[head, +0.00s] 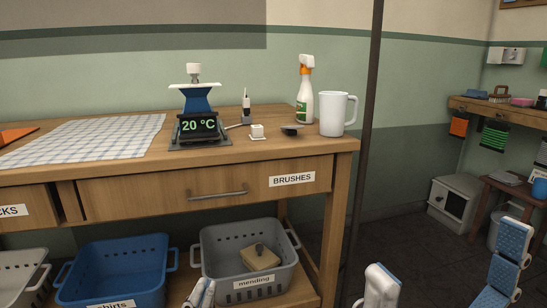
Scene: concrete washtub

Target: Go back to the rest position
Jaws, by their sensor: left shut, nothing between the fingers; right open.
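My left gripper (202,288) shows at the bottom edge, in front of the grey mending basket. Its pale fingers are together and hold nothing. My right gripper (447,250) is at the bottom right. Its two fingers stand wide apart, with blue pads on the right one, and nothing is between them. Both hands are cut off by the lower edge, and the arms behind them are hidden.
Blue (115,265) and grey baskets (222,240) sit below. A dark pole (368,130) stands right of the bench.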

